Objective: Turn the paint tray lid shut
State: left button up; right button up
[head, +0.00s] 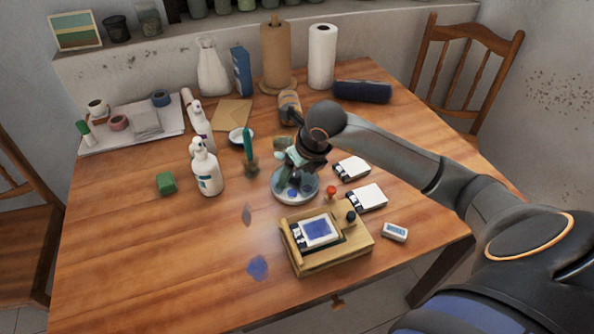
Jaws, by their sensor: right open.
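The round paint tray (279,197) lies on the table right of the middle, with a pale rim and blue and dark patches inside. My right gripper (291,171) is over its back part, pointing down, open. The gripper and wrist hide much of the tray's far side. A pale greenish piece shows beside the fingers; I cannot tell whether it is the lid or part of the gripper. Whether the fingers touch anything is also unclear. My left gripper is not in view.
A wooden box (336,261) with a blue pad stands in front of the tray. White cartridges (367,197) lie to the right. A green brush (248,146) and a white spray bottle (206,170) stand to the left. The table's front left is mostly clear.

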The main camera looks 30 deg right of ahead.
grip_shut()
dwell(0.6)
